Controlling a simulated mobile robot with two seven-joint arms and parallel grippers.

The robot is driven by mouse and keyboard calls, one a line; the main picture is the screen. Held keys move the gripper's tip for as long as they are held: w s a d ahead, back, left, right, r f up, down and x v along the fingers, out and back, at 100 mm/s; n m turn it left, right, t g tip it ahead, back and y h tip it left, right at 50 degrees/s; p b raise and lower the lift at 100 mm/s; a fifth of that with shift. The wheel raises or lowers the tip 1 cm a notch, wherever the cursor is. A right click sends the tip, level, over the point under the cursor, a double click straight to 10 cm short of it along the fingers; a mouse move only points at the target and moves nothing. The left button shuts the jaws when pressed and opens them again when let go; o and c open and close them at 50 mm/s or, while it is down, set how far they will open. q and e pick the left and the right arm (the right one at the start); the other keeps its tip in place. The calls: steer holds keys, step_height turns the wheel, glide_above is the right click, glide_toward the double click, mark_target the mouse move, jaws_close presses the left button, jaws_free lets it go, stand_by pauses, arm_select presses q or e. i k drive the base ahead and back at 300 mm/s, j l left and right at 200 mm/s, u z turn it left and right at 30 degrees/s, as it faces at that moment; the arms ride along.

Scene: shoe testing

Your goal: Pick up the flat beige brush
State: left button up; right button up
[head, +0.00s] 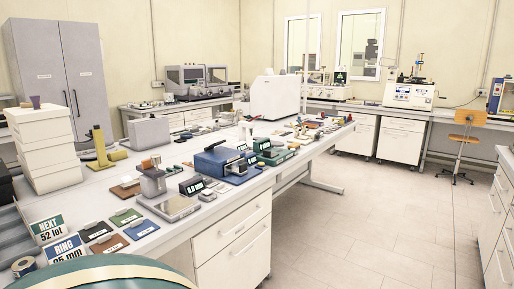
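I cannot make out the flat beige brush for certain; many items on the long workbench (205,222) are too small to tell apart. A small tan piece (155,159) shows by the grey metal cup (152,182) on the near part of the bench, but I cannot tell what it is. Neither of my grippers is in view.
White stacked boxes (48,150), a yellow stand (99,147), sign cards (47,228), coloured swatches (126,217), a scale (174,207) and a blue device (218,160) crowd the bench. An orange chair (467,117) stands far right. The floor (370,225) right of the bench is clear.

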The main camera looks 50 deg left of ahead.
mark_target(297, 146)
steer(key=u, duration=1.5)
steer(key=i+l+z, duration=0.35)
steer(key=i, duration=0.35)
steer(key=i+z, duration=0.35)
steer(key=i, duration=0.35)
steer(key=i+u, duration=0.1)
steer(key=i, duration=0.45)
steer(key=i+l+u, duration=0.1)
steer(key=i, duration=0.4)
steer(key=i+l+u, duration=0.15)
steer(key=i, duration=0.35)
steer(key=i+l+u, duration=0.1)
steer(key=i+u, duration=0.15)
steer(key=u, duration=0.2)
steer(key=i+l+u, duration=0.25)
steer(key=u, duration=0.15)
steer(key=i+l+u, duration=0.2)
steer(key=u, duration=0.25)
steer(key=l, duration=0.1)
